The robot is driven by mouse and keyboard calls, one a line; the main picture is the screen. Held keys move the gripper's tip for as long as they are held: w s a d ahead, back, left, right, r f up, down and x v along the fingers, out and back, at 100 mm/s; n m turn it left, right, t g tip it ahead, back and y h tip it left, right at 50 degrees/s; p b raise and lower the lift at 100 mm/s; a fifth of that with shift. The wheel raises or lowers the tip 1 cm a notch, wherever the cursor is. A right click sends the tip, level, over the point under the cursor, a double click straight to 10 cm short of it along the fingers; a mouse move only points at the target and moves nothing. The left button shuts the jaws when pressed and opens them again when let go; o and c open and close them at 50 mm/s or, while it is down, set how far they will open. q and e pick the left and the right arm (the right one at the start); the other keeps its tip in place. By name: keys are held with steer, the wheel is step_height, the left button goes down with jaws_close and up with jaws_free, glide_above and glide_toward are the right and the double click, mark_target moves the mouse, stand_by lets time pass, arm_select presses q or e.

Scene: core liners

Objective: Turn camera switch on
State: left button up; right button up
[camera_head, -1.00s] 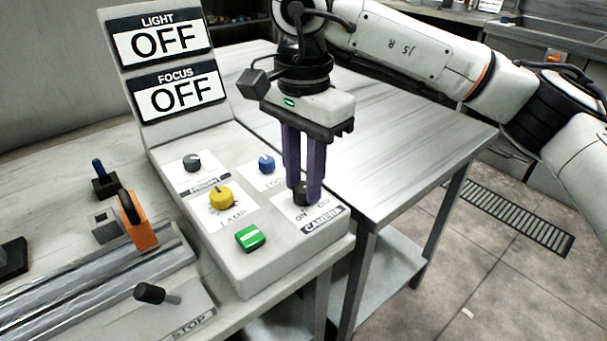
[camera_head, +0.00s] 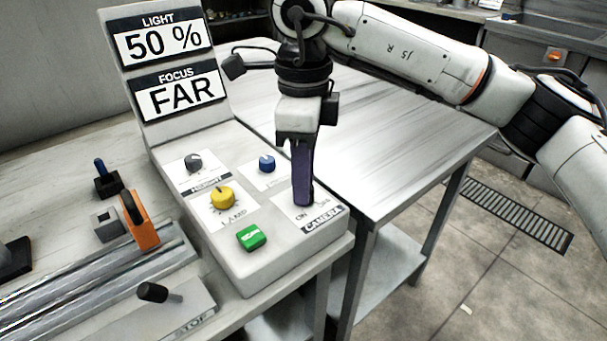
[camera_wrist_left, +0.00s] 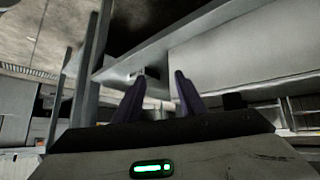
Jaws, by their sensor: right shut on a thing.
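The grey control box (camera_head: 285,262) carries the camera switch, whose CAMERA label (camera_head: 322,219) shows at its right front. My right gripper (camera_head: 303,200) points down and is shut on the camera switch, hiding the knob behind its purple fingers. The upright panel reads LIGHT 50 % (camera_head: 160,43) and FOCUS FAR (camera_head: 178,95). My left gripper (camera_wrist_left: 158,98) shows only in the left wrist view, with its two purple fingers apart and nothing seen between them.
On the box are a yellow lamp knob (camera_head: 222,197), a blue knob (camera_head: 267,164), a dark grey knob (camera_head: 194,162) and a green button (camera_head: 251,237). An orange clamp (camera_head: 141,222) stands on the rail at left. A bare metal table (camera_head: 385,150) is behind.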

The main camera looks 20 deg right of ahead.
steer(key=m, duration=0.5)
steer(key=shift+m, duration=0.4)
stand_by(0.3)
steer(key=o, duration=1)
steer(key=shift+o, duration=0.2)
step_height(320, 180, up, 10)
steer(key=p, duration=0.1)
steer(key=shift+r+p, duration=0.25)
steer(key=shift+p, duration=0.15)
steer(key=shift+f, duration=0.1)
